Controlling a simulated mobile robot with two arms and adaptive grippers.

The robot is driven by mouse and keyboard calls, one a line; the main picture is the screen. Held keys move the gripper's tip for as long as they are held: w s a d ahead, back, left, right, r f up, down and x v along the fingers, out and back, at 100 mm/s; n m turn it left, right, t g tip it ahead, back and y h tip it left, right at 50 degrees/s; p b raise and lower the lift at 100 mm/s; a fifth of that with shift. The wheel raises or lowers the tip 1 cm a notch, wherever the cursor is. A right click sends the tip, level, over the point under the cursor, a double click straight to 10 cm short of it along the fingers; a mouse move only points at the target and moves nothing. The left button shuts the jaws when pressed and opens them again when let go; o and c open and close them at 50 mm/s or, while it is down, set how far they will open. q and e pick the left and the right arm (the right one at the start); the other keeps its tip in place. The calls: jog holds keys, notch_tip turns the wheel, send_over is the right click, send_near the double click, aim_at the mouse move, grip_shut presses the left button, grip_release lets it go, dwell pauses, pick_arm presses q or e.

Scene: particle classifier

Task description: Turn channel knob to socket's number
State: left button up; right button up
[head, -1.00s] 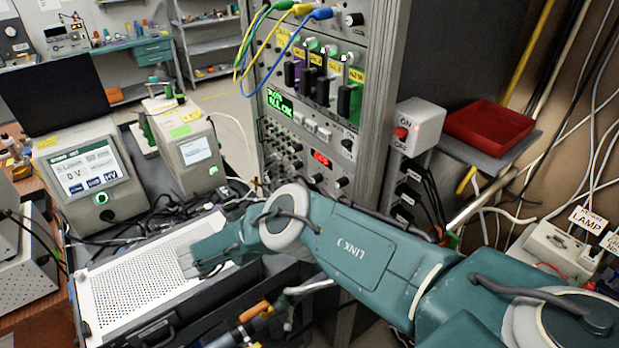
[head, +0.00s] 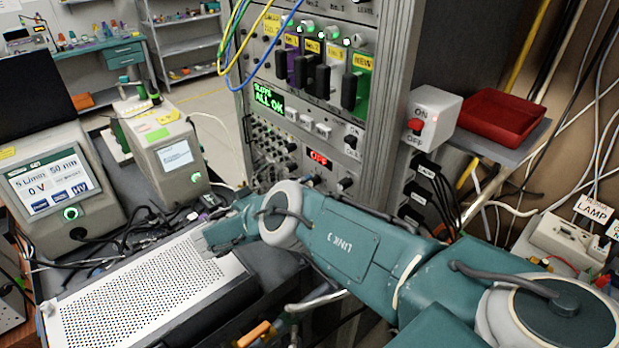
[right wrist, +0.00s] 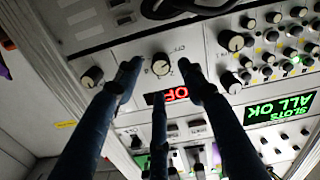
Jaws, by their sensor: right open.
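My right gripper (right wrist: 160,70) is open, with one fingertip on each side of this knob in the picture. I cannot tell whether they touch it. In the head view the red display (head: 320,159) reads OFF, and my right arm reaches in front of the rack's lower part, hiding some of it. Labelled slots (head: 322,72) hold coloured modules with black handles; their numbers are hard to read. My left gripper is out of view.
A green screen (head: 269,98) reads SLOTS ALL OK. Other small knobs (right wrist: 242,40) are close to my right gripper. Looped cables (head: 236,45) hang across the rack's upper left. A perforated metal box (head: 135,290) lies below my forearm. A red tray (head: 502,116) is at the right.

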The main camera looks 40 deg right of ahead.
aim_at(310, 182)
jog(key=shift+w+d+p, duration=0.25)
jog(key=shift+d+p, duration=0.05)
jog(key=shift+d, duration=0.95)
jog(key=shift+w+d+f, duration=0.1)
jog(key=shift+d+f, duration=0.05)
jog(key=shift+d, duration=0.3)
grip_shut()
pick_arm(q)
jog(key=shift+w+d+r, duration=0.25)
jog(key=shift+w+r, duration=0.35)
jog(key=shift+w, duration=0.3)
